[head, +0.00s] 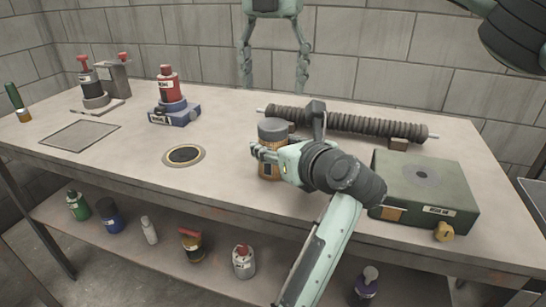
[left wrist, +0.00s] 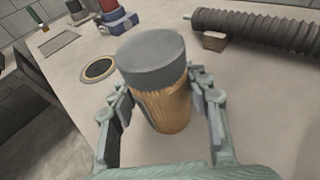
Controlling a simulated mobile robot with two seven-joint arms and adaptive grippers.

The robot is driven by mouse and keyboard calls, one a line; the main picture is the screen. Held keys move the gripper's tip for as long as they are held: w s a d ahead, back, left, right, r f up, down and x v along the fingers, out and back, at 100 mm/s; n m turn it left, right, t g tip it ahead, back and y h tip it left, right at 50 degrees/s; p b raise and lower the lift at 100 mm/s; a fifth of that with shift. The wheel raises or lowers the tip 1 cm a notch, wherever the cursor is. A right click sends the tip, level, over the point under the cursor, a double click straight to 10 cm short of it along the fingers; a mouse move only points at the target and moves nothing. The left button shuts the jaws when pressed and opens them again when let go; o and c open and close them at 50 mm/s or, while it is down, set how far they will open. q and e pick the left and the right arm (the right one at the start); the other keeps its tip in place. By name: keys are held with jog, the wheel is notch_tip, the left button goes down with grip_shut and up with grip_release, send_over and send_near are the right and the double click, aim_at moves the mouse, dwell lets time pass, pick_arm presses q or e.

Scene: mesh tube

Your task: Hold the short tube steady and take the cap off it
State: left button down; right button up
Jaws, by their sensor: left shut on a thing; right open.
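The short tube (head: 269,171) is orange-brown and ribbed, and stands upright on the table near its middle. A dark grey cap (head: 272,130) sits on top of it. My left gripper (head: 268,154) is shut around the tube's side, below the cap. In the left wrist view the tube (left wrist: 166,108) stands between the two fingers, with the cap (left wrist: 152,58) above them. My right gripper (head: 274,88) is open and empty, pointing down at the back of the table, above and beyond the cap.
A long ribbed hose (head: 350,123) lies behind the tube on supports. A green box (head: 425,185) stands to the right, near a small yellow piece (head: 443,232). A round ring (head: 184,155) is set left of the tube. A red bottle (head: 169,85) stands on a blue base (head: 174,113) farther left.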

aim_at(272, 124)
dwell(0.3)
jog(key=shift+f, duration=4)
jog(key=shift+c, duration=0.2)
jog(key=c, duration=1.2)
jog(key=n, duration=1)
jog(key=shift+n, duration=0.3)
jog(key=n, duration=0.4)
jog(key=shift+n, duration=0.4)
jog(key=n, duration=0.6)
jog(key=shift+r, duration=0.1)
